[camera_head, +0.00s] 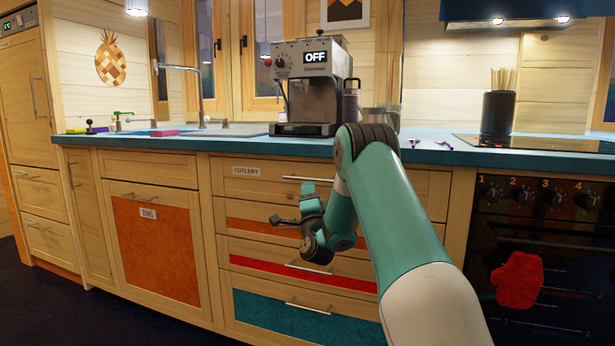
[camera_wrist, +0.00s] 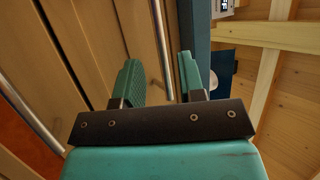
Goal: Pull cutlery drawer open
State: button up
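The cutlery drawer (camera_head: 265,188) is the plain wooden top drawer, marked by a white "CUTLERY" label (camera_head: 246,171). Its front looks flush with the cabinet, so it is shut. Its silver bar handle (camera_head: 307,179) is partly covered by my arm. My gripper (camera_head: 285,220) shows in front of the drawers, lower in the picture than that handle. In the wrist view my gripper (camera_wrist: 158,75) has its two teal fingers apart. A silver bar handle (camera_wrist: 160,45), apparently the cutlery drawer's, runs through the gap between them in the picture. I cannot tell its depth; no contact shows.
A lower bar handle (camera_wrist: 30,115) lies left in the wrist view. Below are drawers with red (camera_head: 250,264) and teal (camera_head: 265,308) fronts. The teal countertop (camera_head: 240,146) overhangs above, with a coffee machine (camera_head: 310,90). An oven (camera_head: 540,250) stands right.

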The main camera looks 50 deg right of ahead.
aim_at(308, 179)
jog(key=p+x, duration=0.6)
jog(key=shift+s+r+p, duration=0.1)
jog(key=shift+p, duration=0.2)
grip_shut()
